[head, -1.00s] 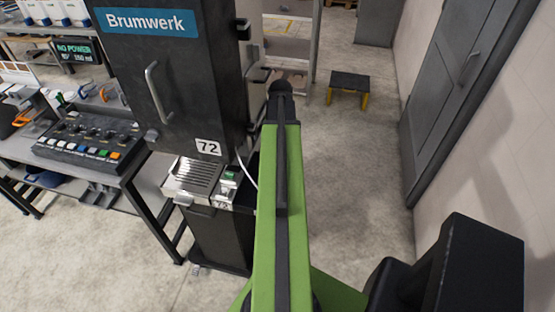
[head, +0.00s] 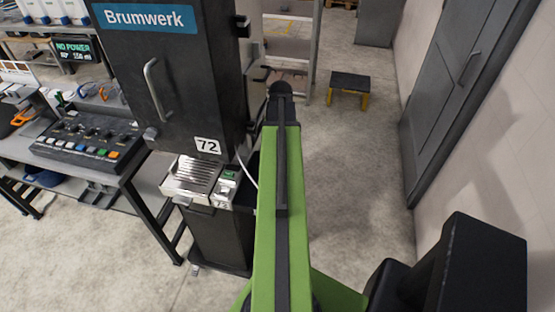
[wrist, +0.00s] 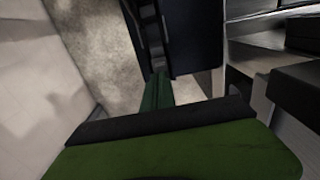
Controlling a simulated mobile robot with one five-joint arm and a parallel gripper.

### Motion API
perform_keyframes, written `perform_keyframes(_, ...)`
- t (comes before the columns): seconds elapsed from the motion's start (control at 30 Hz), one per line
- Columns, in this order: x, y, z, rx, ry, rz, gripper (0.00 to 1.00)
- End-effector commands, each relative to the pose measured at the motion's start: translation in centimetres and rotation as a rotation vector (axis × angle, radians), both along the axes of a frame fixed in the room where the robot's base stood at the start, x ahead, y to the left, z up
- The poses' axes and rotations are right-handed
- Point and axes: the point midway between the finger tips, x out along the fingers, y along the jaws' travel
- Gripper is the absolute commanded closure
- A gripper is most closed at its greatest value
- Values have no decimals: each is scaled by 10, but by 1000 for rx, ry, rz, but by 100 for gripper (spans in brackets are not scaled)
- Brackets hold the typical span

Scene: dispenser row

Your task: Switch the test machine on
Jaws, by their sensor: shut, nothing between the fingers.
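A tall dark cabinet machine (head: 185,85) with a blue "Brumwerk" sign and a "72" plate stands left of my arm in the head view. No label reads "test machine". A thin white cable runs down beside the box. No contact with the machine can be seen.
A bench at left holds a panel with coloured buttons (head: 88,145). A display (head: 73,49) behind reads "NO POWER". The floor between is clear.

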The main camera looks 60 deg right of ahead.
Motion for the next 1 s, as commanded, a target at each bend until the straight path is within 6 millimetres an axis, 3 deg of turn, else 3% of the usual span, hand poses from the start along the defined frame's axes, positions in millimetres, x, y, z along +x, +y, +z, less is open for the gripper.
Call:
perform_keyframes(0.53, 0, 0, -4, 0, 0, 0, 100)
perform_keyframes(1.0, 0, 0, 40, 0, 0, 1, 100)
